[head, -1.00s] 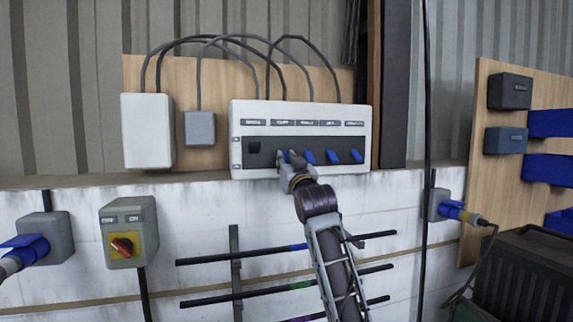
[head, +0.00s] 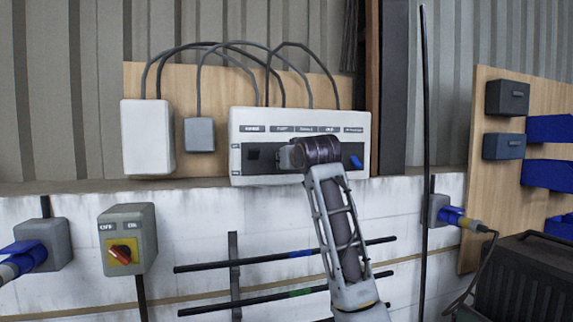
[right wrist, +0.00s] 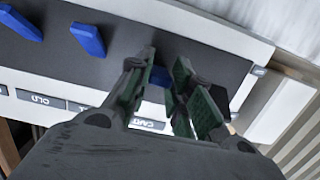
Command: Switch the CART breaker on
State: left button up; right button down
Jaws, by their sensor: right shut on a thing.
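The white breaker panel (head: 245,120) hangs on the wooden board, with a row of labelled breakers on a dark strip. My right gripper (head: 286,157) is at the second breaker from the left and hides it in the head view. In the right wrist view, the panel appears upside down. There my right gripper (right wrist: 160,90) is shut on the blue CART lever (right wrist: 156,78), seen between the fingers above the CART label (right wrist: 135,139). The fingers hide most of the lever, so I cannot tell its position. My left gripper is not in view.
Other blue levers (right wrist: 88,39) sit beside the held one; the rightmost (head: 355,162) shows past my arm. Cables arch over the panel to a white box (head: 147,137). A rotary switch (head: 122,252) is on the wall at lower left. Dark rods (head: 250,258) run below the panel.

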jog(key=shift+r+g, duration=0.25)
jog(key=shift+g, duration=0.15)
dwell(0.3)
jog(key=c, duration=1.3)
grip_release()
jog(key=shift+v, duration=5.95)
